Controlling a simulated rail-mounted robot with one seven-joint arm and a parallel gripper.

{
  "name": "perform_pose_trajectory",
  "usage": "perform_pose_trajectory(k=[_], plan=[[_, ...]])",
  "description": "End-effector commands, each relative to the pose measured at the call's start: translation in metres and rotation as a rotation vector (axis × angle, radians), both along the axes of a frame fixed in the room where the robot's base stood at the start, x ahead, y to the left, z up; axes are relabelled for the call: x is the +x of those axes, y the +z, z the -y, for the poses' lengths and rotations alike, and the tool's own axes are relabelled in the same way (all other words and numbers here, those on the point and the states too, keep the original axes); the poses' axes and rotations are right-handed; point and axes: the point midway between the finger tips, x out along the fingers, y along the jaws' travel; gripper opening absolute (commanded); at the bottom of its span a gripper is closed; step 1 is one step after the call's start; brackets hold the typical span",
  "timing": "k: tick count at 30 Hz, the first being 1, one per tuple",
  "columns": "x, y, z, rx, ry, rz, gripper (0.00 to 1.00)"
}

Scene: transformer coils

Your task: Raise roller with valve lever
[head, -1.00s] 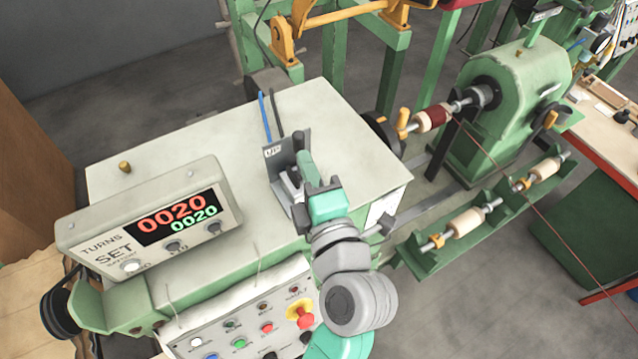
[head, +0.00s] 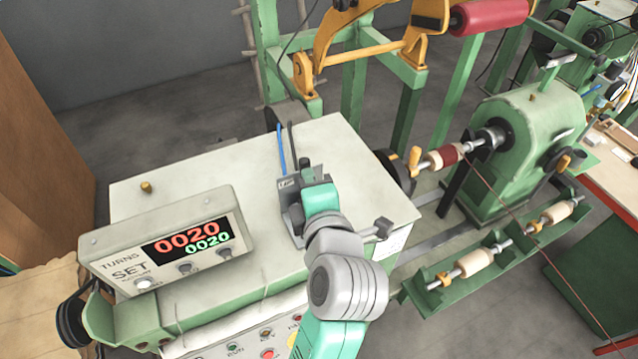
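The valve (head: 293,215) is a dark grey block on the pale top of the green winding machine, with an "UP" plate (head: 287,183). Blue and black hoses run from its back. A short dark piece, possibly the valve lever, shows just beyond my gripper (head: 306,180). My gripper is over the valve, its teal hand hiding most of the lever. Its fingers are too hidden to tell whether they are open, shut or touching the lever. The red roller (head: 490,14) is at the top right, by a yellow arm (head: 365,30) on the green frame.
A counter box (head: 165,245) reading 0020 twice stands at the machine's front left. A red-wound coil (head: 445,157) sits on the spindle to the right, with a red wire running off it. Two bare bobbins lie on a green rack (head: 445,295).

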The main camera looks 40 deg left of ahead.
Motion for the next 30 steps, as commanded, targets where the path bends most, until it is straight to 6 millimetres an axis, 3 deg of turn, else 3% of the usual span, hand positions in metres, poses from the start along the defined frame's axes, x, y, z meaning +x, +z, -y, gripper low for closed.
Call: perform_pose_trajectory(k=[9, 21, 30], plan=[[-0.004, -0.001, 0.004, 0.001, 0.003, -0.001, 0.0], [-0.063, 0.019, 0.081, 0.001, 0.0, 0.002, 0.0], [-0.085, 0.028, 0.106, 0.0, 0.003, 0.001, 0.0]])
